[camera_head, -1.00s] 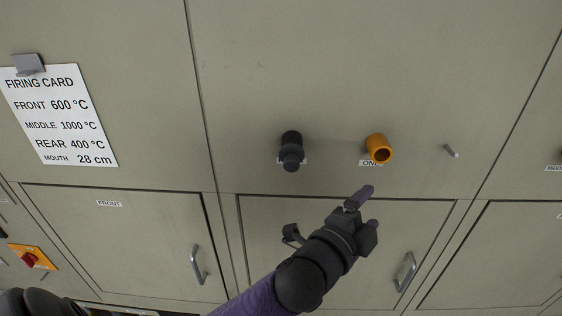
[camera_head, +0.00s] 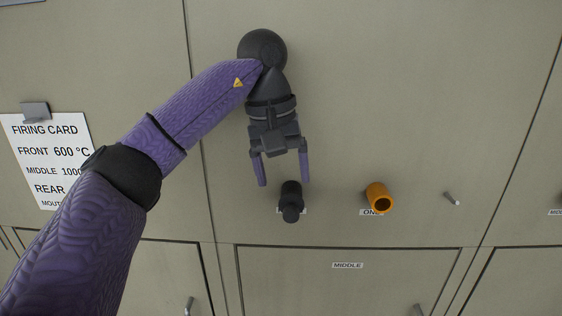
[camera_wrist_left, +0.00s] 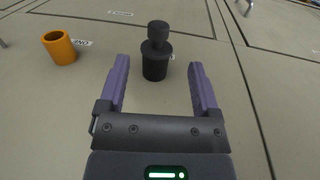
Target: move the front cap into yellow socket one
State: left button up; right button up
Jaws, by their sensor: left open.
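The dark cap (camera_head: 291,201) stands out from the beige panel, with a small label partly hidden behind it. In the left wrist view the cap (camera_wrist_left: 155,52) has a narrow knob above a wider black base. Yellow socket one (camera_head: 379,198) is an orange-yellow open cup to its right, by a label reading ONE. In the left wrist view the socket (camera_wrist_left: 59,48) is at the left. My left gripper (camera_head: 284,184) is open just above the cap in the head view. The cap is ahead of its fingers, and I see no contact. My right gripper is not in view.
A metal peg (camera_head: 451,198) sticks out right of the socket. A firing card (camera_head: 50,150) hangs at the left under a clip. Doors with handles lie below, one labelled MIDDLE (camera_head: 347,265). The panel between cap and socket is clear.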

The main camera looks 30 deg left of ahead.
aim_at(290, 214)
pick_arm(q)
jog(key=f, duration=0.5)
jog(key=d+f, duration=0.1)
jog(key=f, duration=0.1)
jog(key=shift+w+f+p, duration=0.2)
jog(key=shift+w+p, duration=0.1)
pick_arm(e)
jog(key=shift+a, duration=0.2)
pick_arm(q)
jog(key=shift+c, duration=0.2)
grip_shut()
jog(key=shift+s+d+b, duration=0.3)
jog(key=shift+s, duration=0.1)
jog(key=shift+s+d+b, duration=0.4)
jog(key=shift+s+d, duration=0.15)
jog(key=shift+s, duration=0.35)
jog(key=shift+s+d+b, duration=0.35)
jog(key=shift+s+d, duration=0.15)
jog(key=shift+s, duration=0.35)
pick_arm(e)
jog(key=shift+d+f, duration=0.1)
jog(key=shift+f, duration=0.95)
pick_arm(q)
jog(key=s+d+b, duration=0.2)
jog(key=s+d, duration=0.3)
jog(key=s, duration=0.3)
jog(key=shift+s, duration=0.3)
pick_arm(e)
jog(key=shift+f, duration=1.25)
